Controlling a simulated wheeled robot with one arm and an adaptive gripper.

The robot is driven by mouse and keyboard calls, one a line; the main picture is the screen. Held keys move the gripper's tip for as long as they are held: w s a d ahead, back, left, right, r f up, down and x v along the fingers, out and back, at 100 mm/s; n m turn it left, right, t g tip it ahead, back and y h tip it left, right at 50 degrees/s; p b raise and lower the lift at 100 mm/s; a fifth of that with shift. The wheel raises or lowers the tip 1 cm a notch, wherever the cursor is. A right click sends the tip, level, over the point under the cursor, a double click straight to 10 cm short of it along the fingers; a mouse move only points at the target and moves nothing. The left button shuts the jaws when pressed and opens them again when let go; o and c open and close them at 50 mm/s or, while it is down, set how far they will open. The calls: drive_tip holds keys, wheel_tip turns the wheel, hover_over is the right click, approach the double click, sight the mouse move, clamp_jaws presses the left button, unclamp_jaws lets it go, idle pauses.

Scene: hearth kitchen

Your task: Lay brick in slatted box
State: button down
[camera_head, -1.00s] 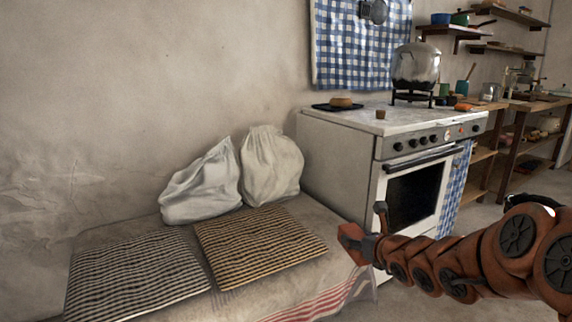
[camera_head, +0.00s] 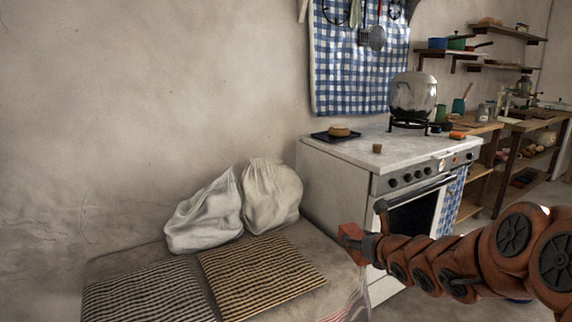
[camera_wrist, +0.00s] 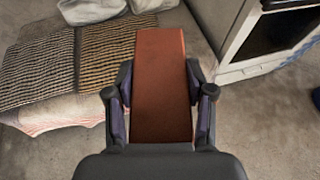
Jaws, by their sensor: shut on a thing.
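The red-brown brick (camera_wrist: 161,100) is long and flat-faced. In the wrist view it sits between the two fingers of my gripper (camera_wrist: 160,78), which is shut on its sides, and it sticks out well past them. In the head view the end of the brick (camera_head: 350,243) shows at the tip of my arm, in front of the stove's lower left side and above the bench's right end. My gripper (camera_head: 380,246) is partly hidden there by my own arm. I cannot make out a slatted box in either view.
A bench (camera_head: 318,302) holds two striped cushions (camera_head: 262,270) and two pale sacks (camera_head: 272,195). A white stove (camera_head: 335,192) stands right of it, with a metal pot (camera_head: 412,95) on top. Wooden shelving (camera_head: 502,160) is at the far right. Bare floor (camera_wrist: 265,125) shows in the wrist view.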

sight(359, 236)
wheel_tip(359, 236, up, 22)
drive_tip(key=p, duration=2.1)
drive_tip(key=shift+r, duration=0.25)
